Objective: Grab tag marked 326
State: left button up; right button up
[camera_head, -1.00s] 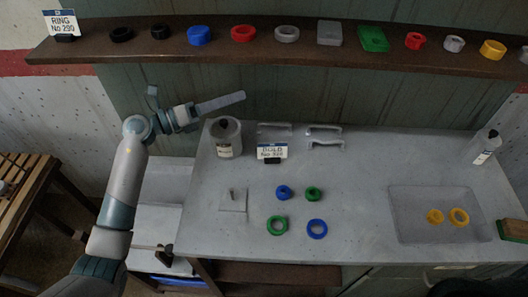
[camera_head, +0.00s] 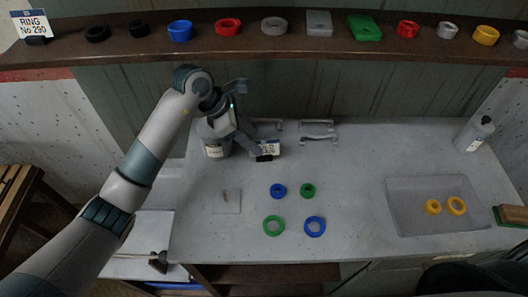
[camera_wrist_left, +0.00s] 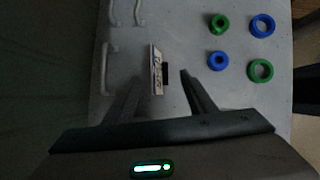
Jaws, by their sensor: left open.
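The small white tag with a blue top edge (camera_head: 270,147) stands on the grey worktop near its back, on a dark base. Its lettering is partly covered by my left gripper and too small to read surely. In the left wrist view the tag (camera_wrist_left: 157,72) shows at a steep slant. My left gripper (camera_head: 253,146) reaches down to it from the left. Its open fingers (camera_wrist_left: 162,80) lie on either side of the tag, with the tag near the left finger; I cannot tell if they touch. My right gripper is not in view.
A grey canister (camera_head: 213,146) stands close beside my left gripper. Grey handles (camera_head: 318,134) lie behind the tag. Blue and green rings (camera_head: 315,227) lie in front. A grey tray (camera_head: 404,222) holds yellow rings. Above runs a brown shelf (camera_head: 130,52) with a "RING No 290" sign (camera_head: 32,27).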

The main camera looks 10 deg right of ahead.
aim_at(266, 151)
pick_arm(q)
jog(key=shift+d+f+p, duration=0.3)
jog(key=shift+d+f, duration=0.1)
jog(key=shift+f, duration=0.15)
jog(key=shift+d+f, duration=0.15)
jog(key=shift+f, duration=0.2)
jog(key=shift+p+x, duration=0.75)
jog(key=shift+p, duration=0.15)
jog(key=p+x, duration=0.1)
jog(key=x, duration=0.2)
jog(key=shift+d+f, duration=0.1)
jog(key=shift+f, duration=0.25)
